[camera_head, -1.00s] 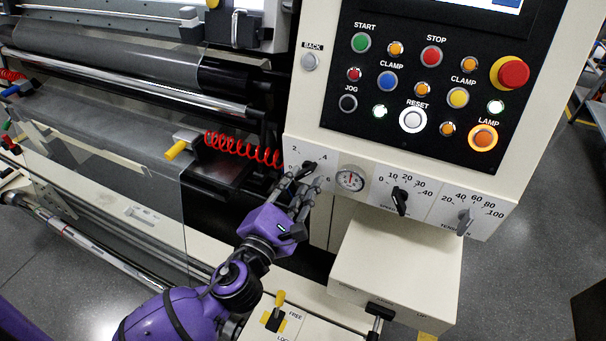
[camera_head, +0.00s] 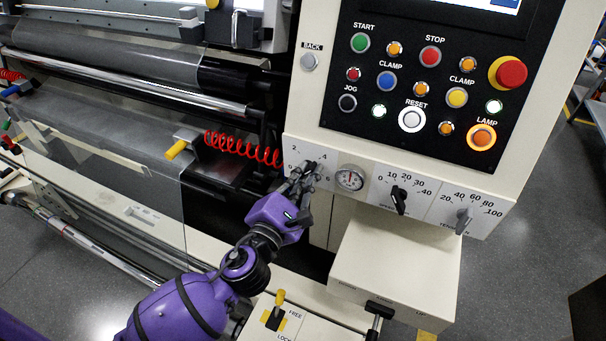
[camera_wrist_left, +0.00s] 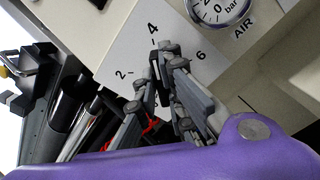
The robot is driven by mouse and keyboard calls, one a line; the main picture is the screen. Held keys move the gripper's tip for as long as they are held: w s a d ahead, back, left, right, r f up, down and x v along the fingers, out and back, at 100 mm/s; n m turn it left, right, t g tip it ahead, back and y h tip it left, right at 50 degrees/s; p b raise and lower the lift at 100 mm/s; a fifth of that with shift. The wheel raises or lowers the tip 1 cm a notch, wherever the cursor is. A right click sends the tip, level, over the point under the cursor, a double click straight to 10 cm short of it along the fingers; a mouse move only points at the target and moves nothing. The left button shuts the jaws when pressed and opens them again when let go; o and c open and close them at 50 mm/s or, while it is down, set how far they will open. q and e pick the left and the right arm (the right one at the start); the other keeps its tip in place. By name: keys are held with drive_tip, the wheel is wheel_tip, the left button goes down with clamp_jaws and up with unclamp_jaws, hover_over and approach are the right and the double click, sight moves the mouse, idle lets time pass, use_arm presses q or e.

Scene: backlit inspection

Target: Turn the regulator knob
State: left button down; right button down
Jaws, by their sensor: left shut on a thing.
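The regulator knob (camera_wrist_left: 160,63) is black and sits on a white dial plate marked 2, 4 and 6, to the left of the round air gauge (camera_head: 350,179). My left gripper (camera_head: 302,174) is shut on the knob, with its grey fingers on either side of it. The left wrist view shows the gripper (camera_wrist_left: 155,76) close against the plate. The visible part of the knob lies near the 4 mark; its exact pointing is hard to tell because the fingers hide most of it. My right gripper is not in view.
Two other knobs, a black one (camera_head: 399,199) and a grey one (camera_head: 464,221), are right of the gauge. Lit push buttons and a red emergency stop (camera_head: 512,73) are above. A cream box (camera_head: 395,268) juts out below. A red coiled hose (camera_head: 240,148) hangs to the left.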

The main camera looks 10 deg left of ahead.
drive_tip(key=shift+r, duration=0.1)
use_arm(q)
drive_tip(key=shift+r+n+p, duration=0.2)
drive_tip(key=shift+n+p, duration=0.3)
drive_tip(key=shift+n, duration=0.5)
drive_tip(key=n+p, duration=0.1)
drive_tip(key=n, duration=0.4)
drive_tip(key=shift+a, duration=0.1)
drive_tip(key=shift+n+p, duration=0.4)
drive_tip(key=shift+n, duration=0.7)
drive_tip(key=shift+a+f+n+p, duration=0.15)
drive_tip(key=shift+n+p, duration=0.4)
drive_tip(key=shift+n, duration=5.1)
drive_tip(key=shift+f+n+p, duration=0.15)
drive_tip(key=shift+n+p, duration=0.4)
drive_tip(key=shift+n, duration=5.1)
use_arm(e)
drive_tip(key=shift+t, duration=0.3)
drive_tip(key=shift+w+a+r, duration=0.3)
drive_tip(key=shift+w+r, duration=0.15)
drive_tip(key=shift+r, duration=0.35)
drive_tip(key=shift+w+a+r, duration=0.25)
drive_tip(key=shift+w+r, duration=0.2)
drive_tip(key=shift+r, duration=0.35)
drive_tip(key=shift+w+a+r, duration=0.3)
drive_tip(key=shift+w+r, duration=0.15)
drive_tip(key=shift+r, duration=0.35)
